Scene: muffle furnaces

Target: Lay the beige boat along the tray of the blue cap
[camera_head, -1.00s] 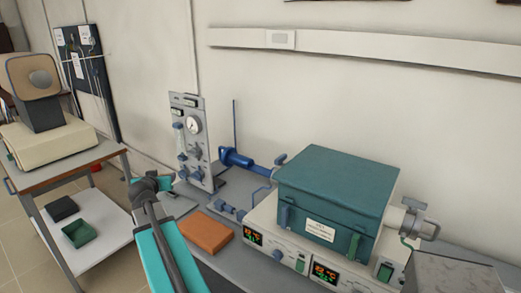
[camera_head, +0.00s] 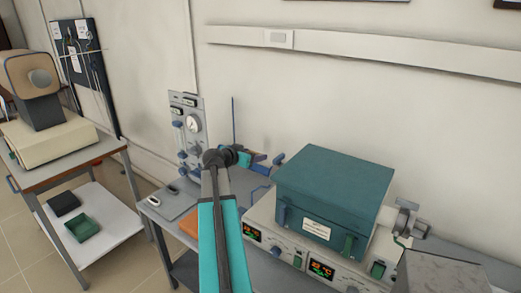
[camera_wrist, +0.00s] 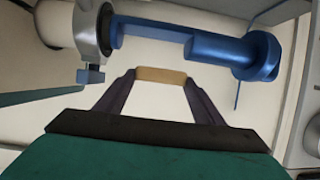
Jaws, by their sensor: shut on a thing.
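My gripper (camera_wrist: 160,82) is shut on the beige boat (camera_wrist: 160,76), which lies crosswise between the fingertips in the wrist view. The blue cap (camera_wrist: 262,56) is at the upper right of that view. Its blue tray (camera_wrist: 150,38) reaches left from it to the grey tube flange (camera_wrist: 92,30). The boat shows just below the tray in the picture, roughly parallel to it; a gap shows between them, height unclear. In the head view my arm hides the boat and most of the cap (camera_head: 258,158).
The teal furnace (camera_head: 333,190) stands right of my arm. The gas panel (camera_head: 188,130) with its gauge stands behind at left. A grey mat (camera_head: 172,204) with a white boat (camera_head: 153,201) and a dark green boat (camera_head: 172,189) lies left. An orange block (camera_head: 189,223) is partly hidden by my arm.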

